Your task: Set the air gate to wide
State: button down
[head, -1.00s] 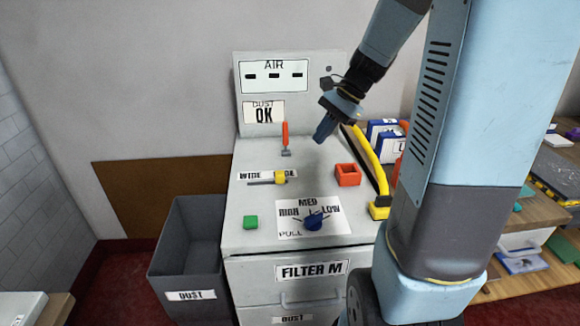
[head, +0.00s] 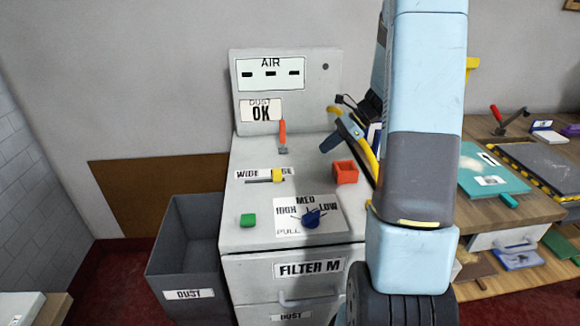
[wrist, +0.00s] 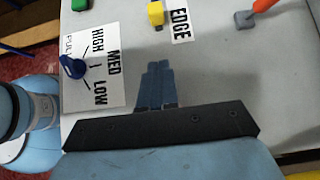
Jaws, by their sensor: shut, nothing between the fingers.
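The air gate is a yellow slider knob (head: 277,176) in a slot on top of the grey machine (head: 240,215). In the wrist view the knob (wrist: 156,13) is at the top, beside the EDGE label (wrist: 180,22). My gripper (head: 326,146) is shut and empty, above the machine top, to the right of and apart from the knob. Its blue fingers also show in the wrist view (wrist: 157,68).
A red-orange lever (head: 282,133) stands behind the slot. A blue dial (head: 311,218) and a green button (head: 248,220) are at the front. A dust bin (head: 187,245) stands left.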

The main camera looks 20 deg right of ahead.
aim_at(277, 175)
jog(key=x, duration=0.9)
jog(key=shift+a+f, duration=0.2)
jog(key=shift+a, duration=0.1)
jog(key=a, duration=0.3)
jog(key=shift+w+f, duration=0.1)
jog(key=shift+w, duration=0.2)
jog(key=shift+w+a, duration=0.15)
jog(key=shift+a, duration=0.45)
